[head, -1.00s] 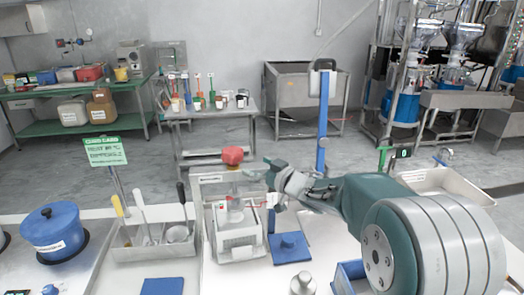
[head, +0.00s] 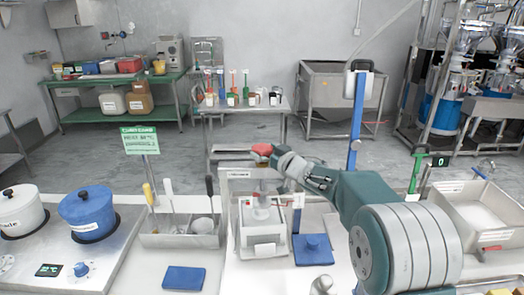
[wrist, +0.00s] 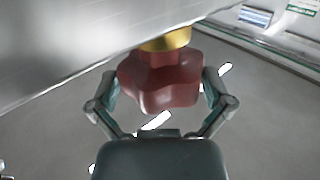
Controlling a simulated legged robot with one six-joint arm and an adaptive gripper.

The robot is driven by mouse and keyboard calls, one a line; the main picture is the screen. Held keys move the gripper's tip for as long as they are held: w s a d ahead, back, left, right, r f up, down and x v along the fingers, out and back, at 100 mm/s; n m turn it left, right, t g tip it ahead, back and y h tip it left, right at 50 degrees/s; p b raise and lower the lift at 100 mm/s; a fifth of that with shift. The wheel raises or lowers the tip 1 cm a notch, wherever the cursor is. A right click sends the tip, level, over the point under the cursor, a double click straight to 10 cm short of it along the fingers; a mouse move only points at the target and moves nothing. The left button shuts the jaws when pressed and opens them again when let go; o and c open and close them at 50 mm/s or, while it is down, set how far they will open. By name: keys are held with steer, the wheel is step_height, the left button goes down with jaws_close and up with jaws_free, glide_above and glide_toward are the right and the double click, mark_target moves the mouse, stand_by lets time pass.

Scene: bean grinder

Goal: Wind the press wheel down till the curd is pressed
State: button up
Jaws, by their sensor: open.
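The red press wheel (head: 262,149) sits on top of the small white press (head: 263,222) on the counter. It is a lobed knob, and in the wrist view (wrist: 160,85) it shows below a gold collar (wrist: 165,40). My gripper (head: 277,155) is at the wheel, and in the wrist view its open fingers (wrist: 160,92) stand on either side of the lobes. I cannot tell whether they touch it. The curd inside the press is not clearly seen.
A steel caddy with tools (head: 180,240) and a blue pot (head: 88,212) stand to the left. A blue post (head: 356,120) rises behind my arm.

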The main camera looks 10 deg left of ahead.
steer(key=shift+a, duration=0.15)
steer(key=shift+a, duration=0.1)
steer(key=shift+c, duration=1.3)
steer(key=c, duration=0.5)
steer(key=shift+c, duration=0.2)
steer(key=shift+m+t+h, duration=0.7)
steer(key=shift+t, duration=0.1)
steer(key=shift+f+m+t+h, duration=0.15)
steer(key=shift+m+t+h, duration=1.65)
steer(key=shift+h, duration=0.4)
steer(key=shift+m+t+h, duration=0.55)
steer(key=shift+m+h, duration=0.4)
steer(key=shift+h, duration=0.5)
steer(key=shift+m+t+h, duration=0.55)
steer(key=shift+m+h, duration=0.4)
steer(key=shift+h, duration=0.5)
steer(key=m+h, duration=0.2)
steer(key=h, duration=0.1)
steer(key=m+h, duration=0.2)
steer(key=h, duration=0.2)
steer(key=shift+a+m, duration=0.15)
steer(key=shift+m, duration=0.25)
steer(key=shift+m+g+h, duration=0.7)
steer(key=shift+m+h, duration=0.35)
steer(key=shift+h, duration=0.5)
steer(key=shift+m+g+h, duration=0.7)
steer(key=shift+m+h, duration=0.35)
steer(key=shift+h, duration=0.5)
